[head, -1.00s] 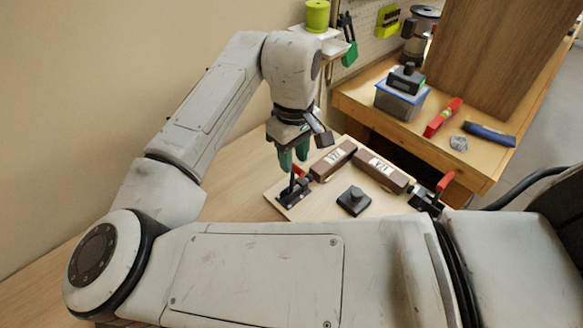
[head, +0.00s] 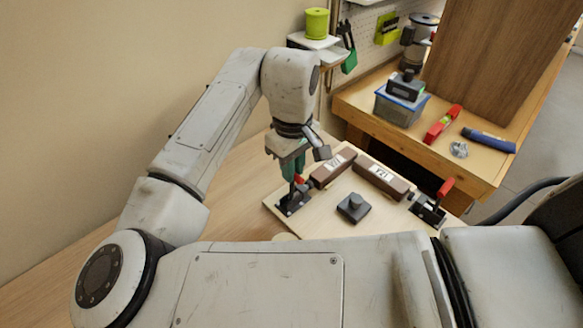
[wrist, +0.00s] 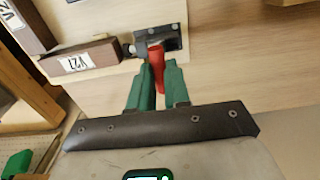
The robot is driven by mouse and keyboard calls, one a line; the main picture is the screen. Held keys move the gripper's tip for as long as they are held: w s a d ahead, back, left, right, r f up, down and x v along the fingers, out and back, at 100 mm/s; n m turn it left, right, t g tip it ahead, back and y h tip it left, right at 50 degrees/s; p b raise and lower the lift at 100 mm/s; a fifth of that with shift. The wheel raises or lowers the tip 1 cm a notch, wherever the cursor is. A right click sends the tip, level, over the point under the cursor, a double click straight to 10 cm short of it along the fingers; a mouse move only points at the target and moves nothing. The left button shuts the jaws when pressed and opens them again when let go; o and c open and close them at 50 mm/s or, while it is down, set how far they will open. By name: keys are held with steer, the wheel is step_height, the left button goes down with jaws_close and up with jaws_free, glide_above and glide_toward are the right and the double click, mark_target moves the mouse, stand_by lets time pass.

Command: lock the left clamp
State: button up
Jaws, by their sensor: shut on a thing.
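The left clamp (head: 293,204) is a black toggle clamp with a red handle (head: 299,180), at the left corner of a pale wooden board (head: 320,222). My gripper (head: 292,174) has green fingers and is at the handle. In the wrist view, the red handle (wrist: 156,66) sits between the fingertips (wrist: 157,84), and my gripper is shut on it. The clamp's black base (wrist: 171,38) shows just beyond. A brown block (wrist: 88,57) with a white label lies beside the clamp. The handle's lower part and exact angle are partly hidden by the fingers.
A second clamp (head: 428,212) with a raised red handle stands at the board's right. A second brown block (head: 382,179) and a black knobbed piece (head: 353,208) are on the board. A workbench (head: 470,160) with a bin (head: 402,103) and tools stands behind.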

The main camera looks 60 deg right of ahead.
steer(key=shift+w+a, duration=0.1)
steer(key=shift+a, duration=0.3)
steer(key=shift+a+f, duration=0.1)
steer(key=shift+w+a+f, duration=0.15)
steer(key=shift+a, duration=0.3)
steer(key=shift+o, duration=0.2)
steer(key=shift+w+a+f, duration=0.15)
steer(key=shift+a+f, duration=0.25)
steer(key=shift+a, duration=0.2)
steer(key=shift+w+a+f, duration=0.15)
steer(key=shift+a+f, duration=0.4)
